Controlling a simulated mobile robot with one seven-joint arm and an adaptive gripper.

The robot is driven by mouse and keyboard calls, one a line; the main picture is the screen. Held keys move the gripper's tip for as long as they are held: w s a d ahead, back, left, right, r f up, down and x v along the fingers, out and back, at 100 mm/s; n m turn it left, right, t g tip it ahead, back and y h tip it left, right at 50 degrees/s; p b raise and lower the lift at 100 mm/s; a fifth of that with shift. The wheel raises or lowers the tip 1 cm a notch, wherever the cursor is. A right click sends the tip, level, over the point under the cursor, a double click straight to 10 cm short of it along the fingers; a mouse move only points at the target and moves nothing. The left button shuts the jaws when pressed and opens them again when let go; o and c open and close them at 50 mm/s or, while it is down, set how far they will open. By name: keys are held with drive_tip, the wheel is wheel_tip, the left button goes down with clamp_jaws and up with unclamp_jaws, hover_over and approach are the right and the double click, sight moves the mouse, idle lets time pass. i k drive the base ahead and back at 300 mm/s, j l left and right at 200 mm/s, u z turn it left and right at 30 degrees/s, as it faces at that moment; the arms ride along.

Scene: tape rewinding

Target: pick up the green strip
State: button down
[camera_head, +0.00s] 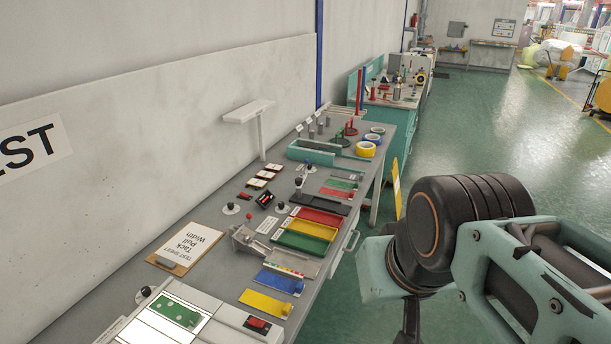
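A flat green strip (341,184) lies on the grey workbench (212,215), toward its far half and near its right edge. A red strip (333,192) lies beside it on the near side. Another flat green piece (177,312) with small marks lies on a white panel at the near end of the bench; I cannot tell exactly what it is. My arm fills the lower right of the view, to the right of the bench. My gripper is not clearly visible, so its fingers cannot be seen.
Red, yellow and green trays (298,241) stand mid-bench, with blue (279,281) and yellow (266,304) pieces nearer. A black tray (320,204) lies near the strips. Tape rolls (366,149) and a teal tray (311,154) are farther back. Green floor lies open at right.

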sight(185, 316)
drive_tip(key=u, duration=1.3)
drive_tip(key=k+l+u, duration=0.15)
drive_tip(key=l, duration=0.2)
drive_tip(key=j, duration=0.4)
drive_tip(key=l, duration=0.35)
